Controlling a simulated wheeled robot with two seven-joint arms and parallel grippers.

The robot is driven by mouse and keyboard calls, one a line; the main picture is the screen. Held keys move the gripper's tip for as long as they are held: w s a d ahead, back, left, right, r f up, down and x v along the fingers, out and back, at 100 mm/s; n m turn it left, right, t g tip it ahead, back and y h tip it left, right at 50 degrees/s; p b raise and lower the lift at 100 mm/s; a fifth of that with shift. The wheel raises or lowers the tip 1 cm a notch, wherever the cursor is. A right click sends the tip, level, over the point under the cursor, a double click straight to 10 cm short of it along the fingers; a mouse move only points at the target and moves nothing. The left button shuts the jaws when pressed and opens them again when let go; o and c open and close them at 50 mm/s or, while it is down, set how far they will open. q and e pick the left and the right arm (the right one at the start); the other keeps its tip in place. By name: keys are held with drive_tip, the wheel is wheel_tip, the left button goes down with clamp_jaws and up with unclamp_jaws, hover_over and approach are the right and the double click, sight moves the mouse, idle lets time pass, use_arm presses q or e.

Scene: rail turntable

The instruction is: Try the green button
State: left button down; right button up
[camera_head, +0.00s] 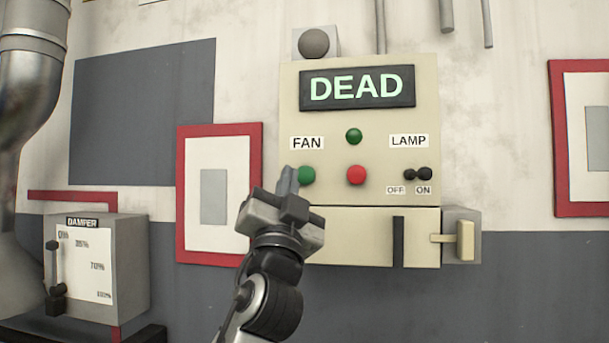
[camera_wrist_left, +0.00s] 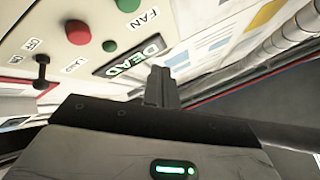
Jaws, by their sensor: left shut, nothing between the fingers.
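A cream control panel (camera_head: 325,225) on the wall carries a green button (camera_head: 307,175) under the FAN label. In the left wrist view this green button (camera_wrist_left: 130,4) is at the top edge, partly cut off. A second green round piece (camera_head: 354,136) sits higher, under the lit DEAD display (camera_head: 357,87), and a red button (camera_head: 356,175) is below it. My left gripper (camera_head: 289,181) is shut and empty, its tip just left of the FAN green button and overlapping its edge in the head view. I cannot tell whether they touch. My right gripper is not in view.
A lever box (camera_head: 461,235) juts from the panel's lower right. A DAMPER box (camera_head: 125,260) with a lever stands at left, near a thick pipe (camera_head: 30,80). Red-framed sheets hang on both sides.

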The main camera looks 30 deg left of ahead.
sight(305, 175)
use_arm(q)
drive_tip(key=shift+r, duration=0.2)
drive_tip(key=w+a+b, duration=0.2)
drive_tip(key=w, duration=0.6)
drive_tip(key=shift+w+b, duration=0.2)
drive_tip(key=shift+b, duration=0.2)
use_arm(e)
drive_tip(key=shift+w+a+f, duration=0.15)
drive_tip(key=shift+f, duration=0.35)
use_arm(q)
drive_tip(key=shift+a, duration=0.1)
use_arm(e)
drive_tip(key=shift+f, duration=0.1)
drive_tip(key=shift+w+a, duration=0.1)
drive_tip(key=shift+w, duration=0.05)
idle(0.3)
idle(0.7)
